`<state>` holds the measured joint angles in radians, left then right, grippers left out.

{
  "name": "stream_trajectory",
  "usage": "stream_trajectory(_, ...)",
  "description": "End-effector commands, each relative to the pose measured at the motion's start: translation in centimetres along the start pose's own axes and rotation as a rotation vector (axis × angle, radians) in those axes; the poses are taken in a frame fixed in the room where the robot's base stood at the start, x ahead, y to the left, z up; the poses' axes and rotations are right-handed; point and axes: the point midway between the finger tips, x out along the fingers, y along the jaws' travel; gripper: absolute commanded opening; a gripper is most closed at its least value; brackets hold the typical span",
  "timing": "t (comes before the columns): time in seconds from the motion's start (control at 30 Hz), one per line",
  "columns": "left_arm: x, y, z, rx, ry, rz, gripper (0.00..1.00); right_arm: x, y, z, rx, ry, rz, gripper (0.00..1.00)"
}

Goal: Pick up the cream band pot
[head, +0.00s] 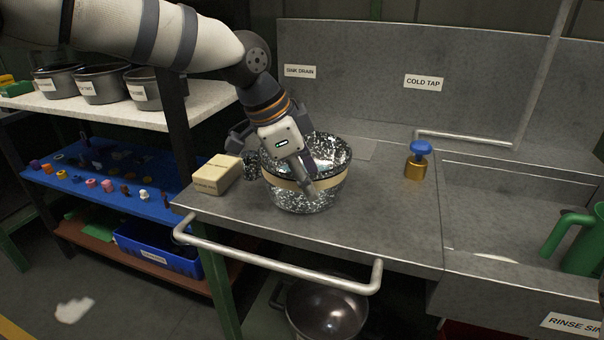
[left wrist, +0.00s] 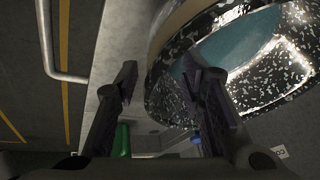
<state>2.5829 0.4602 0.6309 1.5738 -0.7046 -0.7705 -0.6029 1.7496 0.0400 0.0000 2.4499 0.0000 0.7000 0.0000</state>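The cream band pot (head: 326,187) is black with white speckles and has a cream band below its rim. It stands upright at the front left of the metal counter. My left gripper (head: 298,177) is at the pot from above and hides part of its rim and band. In the left wrist view the gripper (left wrist: 160,78) is open, its fingers apart. One finger overlaps the speckled pot (left wrist: 172,97), the other is left of it. I cannot tell whether either finger touches the pot. My right gripper is not in view.
A cream block (head: 217,174) sits left of the pot at the counter edge. A brass thing with a blue knob (head: 419,160) stands to the right. A metal rail (head: 280,264) runs along the front.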

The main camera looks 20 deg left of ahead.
Motion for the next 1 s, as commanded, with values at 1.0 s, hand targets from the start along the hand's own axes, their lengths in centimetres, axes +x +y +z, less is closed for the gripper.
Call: stream_trajectory(1.0,3.8,0.2,-0.3,0.003,0.005,-0.006,0.00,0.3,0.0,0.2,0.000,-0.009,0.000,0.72)
